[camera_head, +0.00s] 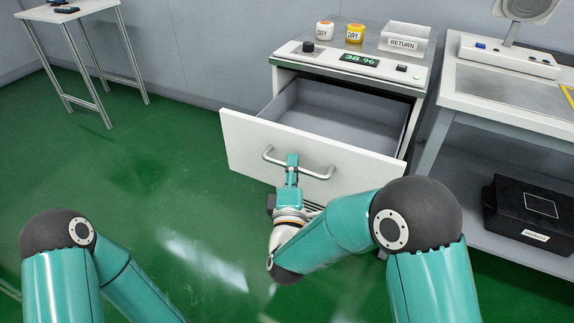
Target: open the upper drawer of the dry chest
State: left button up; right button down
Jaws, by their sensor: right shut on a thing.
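A bar handle (318,174) runs across the white drawer front. My right gripper (292,160) is shut on the handle near its middle. The chest's lower part is mostly hidden behind the drawer front and my right arm. My left arm shows at the lower left, but its gripper is out of view.
Two jars labelled DRY, one white (324,31) and one orange (355,33), and a RETURN tray (404,38) sit on the chest. A bench (500,105) stands at right, with a black box (525,212) below. Green floor at left is clear up to a small table (75,12).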

jog(key=c, duration=1.2)
grip_release()
jog(key=shift+d+f, duration=0.25)
jog(key=shift+a+r, duration=0.1)
jog(key=v, duration=1.2)
